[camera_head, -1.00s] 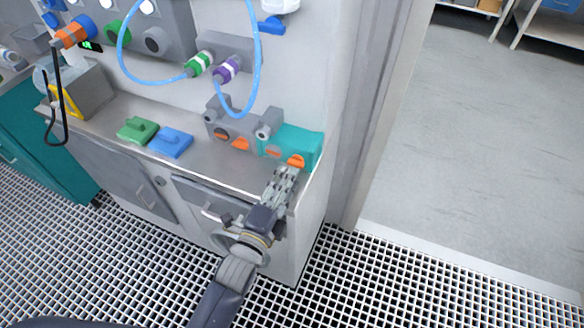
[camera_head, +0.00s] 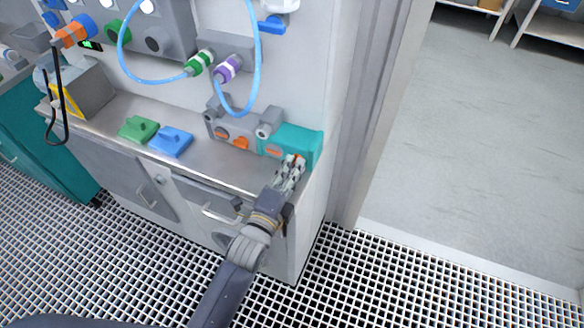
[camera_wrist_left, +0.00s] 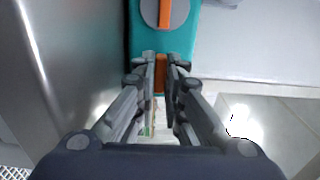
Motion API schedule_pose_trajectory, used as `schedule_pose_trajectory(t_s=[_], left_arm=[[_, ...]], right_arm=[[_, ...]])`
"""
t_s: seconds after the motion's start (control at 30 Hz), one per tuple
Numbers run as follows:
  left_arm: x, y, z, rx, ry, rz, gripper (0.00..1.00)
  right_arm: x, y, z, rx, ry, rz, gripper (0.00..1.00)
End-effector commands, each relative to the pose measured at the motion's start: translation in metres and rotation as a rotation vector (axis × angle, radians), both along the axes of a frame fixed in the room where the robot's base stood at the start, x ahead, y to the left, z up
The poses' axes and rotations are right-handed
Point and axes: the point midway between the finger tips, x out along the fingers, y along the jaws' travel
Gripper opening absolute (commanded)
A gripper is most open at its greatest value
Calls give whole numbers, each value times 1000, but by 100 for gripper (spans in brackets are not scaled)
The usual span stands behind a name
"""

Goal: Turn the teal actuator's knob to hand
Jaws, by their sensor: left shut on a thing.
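The teal actuator (camera_head: 306,142) sits at the right end of the steel counter, beside a grey block. It has two orange parts on its front. The left one (camera_head: 273,152) is free; in the left wrist view it is an orange bar on a grey disc (camera_wrist_left: 165,12). The right one, an orange knob (camera_wrist_left: 159,74), lies between my left fingertips. My left gripper (camera_head: 292,165) is at the actuator's front, shut on this knob; it also shows in the left wrist view (camera_wrist_left: 163,75). The fingers hide most of the knob. My right gripper is out of view.
The grey block (camera_head: 240,126) with orange knobs adjoins the actuator on the left. Green (camera_head: 138,129) and blue (camera_head: 170,142) pieces lie further left on the counter (camera_head: 215,170). Blue tubing (camera_head: 258,60) hangs above. A wall edge stands close on the right.

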Motion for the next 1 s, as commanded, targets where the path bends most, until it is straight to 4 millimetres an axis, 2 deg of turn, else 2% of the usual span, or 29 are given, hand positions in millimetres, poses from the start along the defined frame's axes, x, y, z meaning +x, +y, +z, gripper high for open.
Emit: schedule_pose_trajectory(t_s=[0.37, 1.0], left_arm=[[0, 0, 1, -92, 36, 0, 0], [0, 0, 1, -628, 230, 1, 0]], right_arm=[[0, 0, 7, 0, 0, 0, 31], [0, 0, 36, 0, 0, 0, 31]])
